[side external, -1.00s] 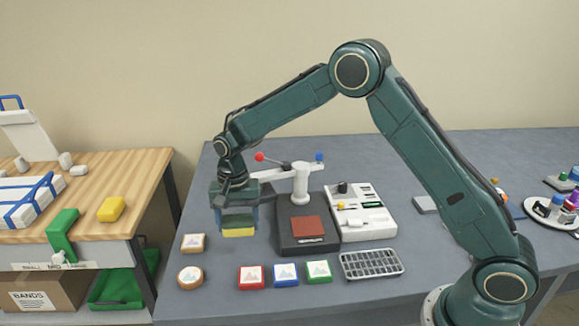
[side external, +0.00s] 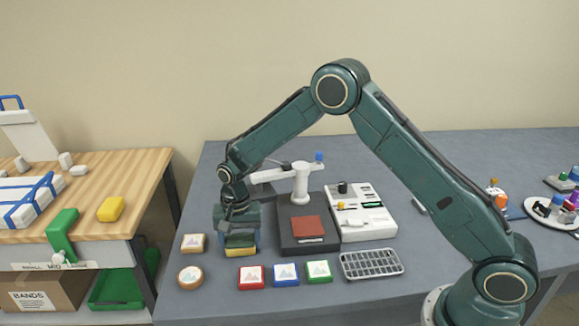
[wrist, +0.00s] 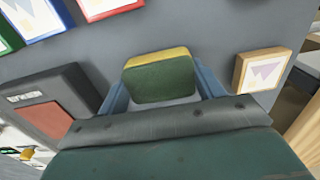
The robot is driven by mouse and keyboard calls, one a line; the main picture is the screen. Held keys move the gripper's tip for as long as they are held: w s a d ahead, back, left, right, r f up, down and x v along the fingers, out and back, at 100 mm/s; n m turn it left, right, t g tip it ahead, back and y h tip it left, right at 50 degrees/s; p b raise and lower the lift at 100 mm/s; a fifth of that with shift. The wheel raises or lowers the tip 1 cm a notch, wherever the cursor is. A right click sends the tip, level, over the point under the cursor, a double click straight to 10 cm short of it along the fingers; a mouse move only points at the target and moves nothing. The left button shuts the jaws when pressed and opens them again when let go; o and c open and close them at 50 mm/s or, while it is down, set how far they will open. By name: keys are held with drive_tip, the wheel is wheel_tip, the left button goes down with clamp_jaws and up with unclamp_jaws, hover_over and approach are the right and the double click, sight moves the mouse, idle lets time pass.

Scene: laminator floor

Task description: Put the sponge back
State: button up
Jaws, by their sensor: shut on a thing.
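The sponge (side external: 240,252) is a block with a dark green layer and a yellow layer, in my gripper low over the grey table. In the wrist view the sponge (wrist: 160,80) shows its green face and a yellow edge between two blue fingers. My gripper (side external: 239,245) points down and is shut on it; it also shows in the wrist view (wrist: 162,88). I cannot tell whether the sponge touches the table.
A black press base with a red-brown pad (side external: 308,228) stands to the right. Red (side external: 251,276), blue (side external: 286,274) and green (side external: 318,271) picture blocks lie in front. Wooden blocks, one square (side external: 193,243) and one round (side external: 190,276), lie left. A metal rack (side external: 371,264) is front right.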

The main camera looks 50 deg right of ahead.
sight(240, 240)
drive_tip(key=shift+f, duration=0.1)
drive_tip(key=o, duration=1)
drive_tip(key=shift+c, duration=0.2)
wheel_tip(240, 240, up, 12)
drive_tip(key=shift+r, duration=0.25)
idle(0.5)
